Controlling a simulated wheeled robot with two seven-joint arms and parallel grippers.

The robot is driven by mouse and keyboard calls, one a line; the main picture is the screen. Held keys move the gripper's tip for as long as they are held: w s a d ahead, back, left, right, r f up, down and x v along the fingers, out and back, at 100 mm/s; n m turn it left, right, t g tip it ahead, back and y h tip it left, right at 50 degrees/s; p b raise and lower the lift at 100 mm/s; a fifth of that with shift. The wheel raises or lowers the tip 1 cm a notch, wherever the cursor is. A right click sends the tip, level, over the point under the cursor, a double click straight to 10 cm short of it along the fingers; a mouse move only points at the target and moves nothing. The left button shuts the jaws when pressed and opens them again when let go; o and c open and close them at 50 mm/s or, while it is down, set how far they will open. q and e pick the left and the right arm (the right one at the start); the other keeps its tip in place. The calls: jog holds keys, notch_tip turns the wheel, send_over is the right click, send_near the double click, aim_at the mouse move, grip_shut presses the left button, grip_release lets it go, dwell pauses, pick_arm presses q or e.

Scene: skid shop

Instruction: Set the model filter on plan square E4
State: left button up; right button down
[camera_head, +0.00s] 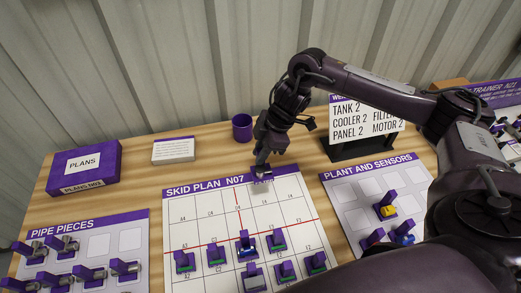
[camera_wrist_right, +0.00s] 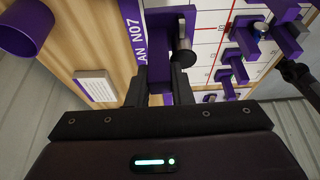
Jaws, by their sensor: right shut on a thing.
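My right gripper (camera_head: 262,163) is shut on a small purple piece with a dark grey round part, taken as the model filter (camera_head: 261,174). In the right wrist view the filter (camera_wrist_right: 187,33) sits between the fingers (camera_wrist_right: 160,85). It is over the top edge of the skid plan (camera_head: 205,225), by the purple title strip. I cannot tell whether it touches the board. The plan's top row of squares looks bare, and its small labels are hard to read, so I cannot pick out E4 surely. My left gripper is not in view.
Several purple-based models (camera_head: 247,245) stand on the plan's lower rows. The pipe pieces board (camera_head: 100,222) lies left, the plant and sensors board (camera_head: 345,190) right. A purple cup (camera_head: 242,127), white card block (camera_head: 173,150), plans box (camera_head: 83,165) and sign (camera_head: 365,118) stand behind.

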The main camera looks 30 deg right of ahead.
aim_at(261, 171)
jog(key=shift+f, duration=0.1)
dwell(0.3)
jog(key=shift+f, duration=0.2)
jog(key=shift+f+b, duration=1.55)
jog(key=shift+f, duration=0.85)
jog(key=shift+f, duration=0.1)
jog(key=shift+f+b, duration=0.8)
jog(key=shift+f, duration=0.85)
